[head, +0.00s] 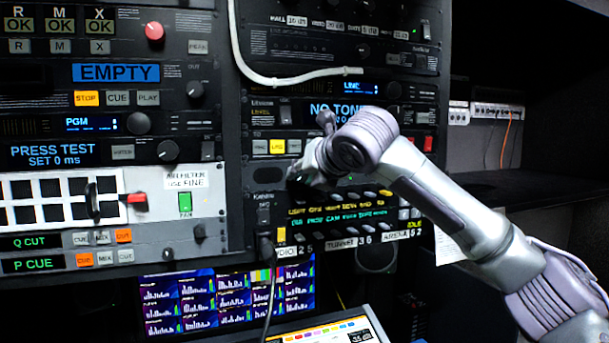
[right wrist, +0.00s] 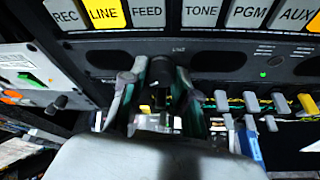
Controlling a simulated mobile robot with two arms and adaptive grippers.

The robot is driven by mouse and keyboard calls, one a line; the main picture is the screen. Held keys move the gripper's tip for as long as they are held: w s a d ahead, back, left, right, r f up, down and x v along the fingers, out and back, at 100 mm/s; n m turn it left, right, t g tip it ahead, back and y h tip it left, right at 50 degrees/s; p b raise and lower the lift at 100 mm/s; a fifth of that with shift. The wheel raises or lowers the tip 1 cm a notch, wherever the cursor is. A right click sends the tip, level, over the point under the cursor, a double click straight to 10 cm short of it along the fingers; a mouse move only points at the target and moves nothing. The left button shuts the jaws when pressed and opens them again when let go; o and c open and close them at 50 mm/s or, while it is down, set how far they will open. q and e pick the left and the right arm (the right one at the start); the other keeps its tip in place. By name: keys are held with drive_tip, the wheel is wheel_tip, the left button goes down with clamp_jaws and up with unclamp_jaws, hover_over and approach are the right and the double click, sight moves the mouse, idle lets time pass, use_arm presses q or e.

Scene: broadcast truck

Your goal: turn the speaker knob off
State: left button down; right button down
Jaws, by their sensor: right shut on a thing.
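The speaker knob (right wrist: 161,70) is a small dark knob in the right wrist view, on a black panel strip between two dark oval speaker grilles. My right gripper (right wrist: 157,88) has a finger on each side of it and is shut on it. In the head view my right gripper (head: 312,165) reaches the rack panel from the right, and the gripper and wrist hide the knob there. The knob's pointer and its setting cannot be made out. My left gripper is not in view.
A row of buttons, with LINE (right wrist: 104,13) lit yellow, sits just above the knob. Several small levers (right wrist: 250,102) and cables are below right. In the head view a white cable (head: 240,50) hangs across the rack, and a monitor (head: 228,298) stands below.

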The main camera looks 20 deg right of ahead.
drive_tip(key=shift+f+n+h, duration=0.15)
drive_tip(key=shift+n+h, duration=0.25)
idle(0.4)
drive_tip(key=c, duration=0.9)
unclamp_jaws()
drive_tip(key=shift+o, duration=0.2)
drive_tip(key=a+v, duration=0.1)
drive_tip(key=v, duration=1.1)
drive_tip(key=shift+d, duration=0.4)
